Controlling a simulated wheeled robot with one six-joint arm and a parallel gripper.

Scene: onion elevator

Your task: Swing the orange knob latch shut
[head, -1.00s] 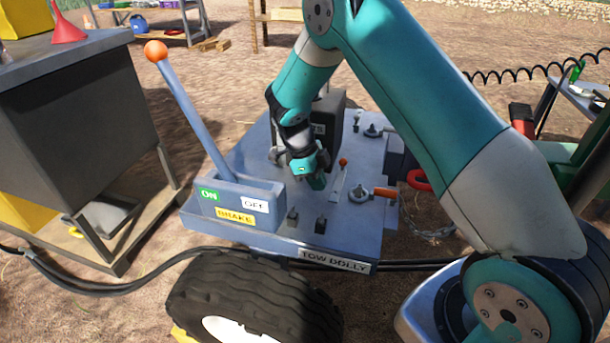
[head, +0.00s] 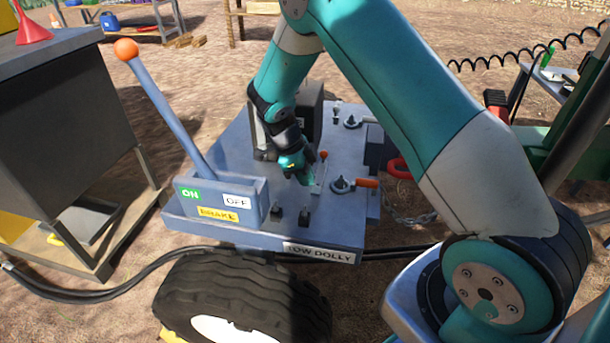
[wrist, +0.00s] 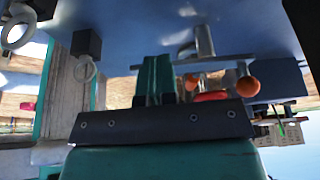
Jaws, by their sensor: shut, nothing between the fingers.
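The latch is a thin pale bar (head: 318,178) with an orange ball knob (head: 323,155) at its far end, on the blue-grey deck of the tow dolly (head: 230,236). My gripper (head: 305,178) points down just left of the bar, low over the deck. Its fingers are together and empty. In the wrist view the shut teal fingers (wrist: 155,80) show beside the bar (wrist: 195,65), and an orange knob (wrist: 247,86) is to their right. I cannot tell whether the fingers touch the bar.
A clamp with an orange handle (head: 367,182) sits just right of the latch. A dark box (head: 308,112) stands behind my gripper. The brake lever with an orange ball (head: 126,49) rises at left. Small black blocks (head: 304,216) stand near the front edge.

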